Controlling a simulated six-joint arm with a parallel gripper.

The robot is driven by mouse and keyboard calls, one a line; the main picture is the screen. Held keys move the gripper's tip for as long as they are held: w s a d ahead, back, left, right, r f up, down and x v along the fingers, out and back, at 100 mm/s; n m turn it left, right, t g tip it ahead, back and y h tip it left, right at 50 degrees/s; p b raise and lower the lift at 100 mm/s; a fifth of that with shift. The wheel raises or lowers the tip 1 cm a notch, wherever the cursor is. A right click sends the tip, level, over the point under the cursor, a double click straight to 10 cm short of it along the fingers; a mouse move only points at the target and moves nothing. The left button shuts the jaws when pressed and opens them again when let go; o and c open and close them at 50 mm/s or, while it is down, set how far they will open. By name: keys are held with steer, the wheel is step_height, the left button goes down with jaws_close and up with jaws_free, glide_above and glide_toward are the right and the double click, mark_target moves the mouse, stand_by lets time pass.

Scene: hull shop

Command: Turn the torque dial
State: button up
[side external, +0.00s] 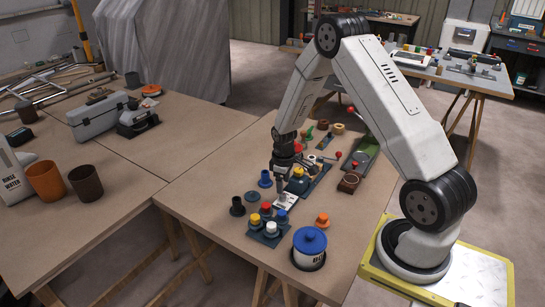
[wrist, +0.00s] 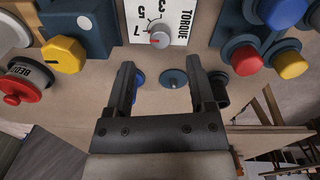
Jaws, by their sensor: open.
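The torque dial (wrist: 160,40) is a small grey knob with a red mark, on a white plate (wrist: 180,18) printed "TORQUE" with numbers, at the top middle of the wrist view. In the side view the white plate (side external: 286,200) lies on the table under my gripper, which partly hides it; the knob cannot be made out there. My gripper (wrist: 162,72) is open, its two dark fingers apart. In the side view my gripper (side external: 281,192) points down at the plate. Whether it touches anything is unclear.
Blue, red and yellow buttons on a dark block (side external: 266,232) stand close in front of the plate. A blue-lidded pot (side external: 310,248) and an orange knob (side external: 322,219) are nearby. A dark blue knob (side external: 265,179) and a black one (side external: 237,206) stand left.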

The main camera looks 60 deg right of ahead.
mark_target(281, 197)
steer(key=shift+r, duration=1.35)
steer(key=shift+a, duration=0.1)
steer(key=shift+a+r, duration=0.4)
steer(key=s+a+r+m+t, duration=0.1)
steer(key=s+a+r, duration=0.4)
steer(key=a, duration=0.4)
steer(key=s+a+r+m+t, duration=0.1)
steer(key=s+a+r, duration=0.5)
steer(key=a, duration=0.3)
steer(key=shift+a+r+t, duration=0.15)
steer(key=shift+r+t, duration=0.15)
steer(key=shift+r, duration=0.3)
